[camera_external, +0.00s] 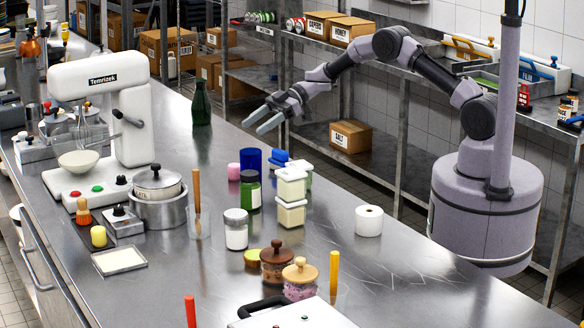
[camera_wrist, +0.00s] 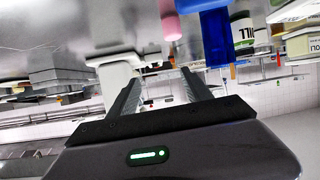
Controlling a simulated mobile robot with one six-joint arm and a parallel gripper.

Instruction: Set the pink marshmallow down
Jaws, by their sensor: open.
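The pink marshmallow (camera_external: 233,172) stands on the steel counter, just left of a blue cup (camera_external: 251,158), in the external view. It also shows as a pink cylinder (camera_wrist: 170,22) at the top of the wrist view, whose picture looks upside down. My gripper (camera_external: 254,127) is open and empty, raised above the counter's far edge and apart from the marshmallow. Its two fingers (camera_wrist: 160,78) show spread in the wrist view with nothing between them.
A green-labelled jar (camera_external: 250,190), stacked tubs (camera_external: 291,188) and a white-lidded jar (camera_external: 236,230) stand near the marshmallow. A dark green bottle (camera_external: 201,104) is further back. A pot (camera_external: 158,200) and white mixer (camera_external: 110,110) are left. Bare counter lies between bottle and marshmallow.

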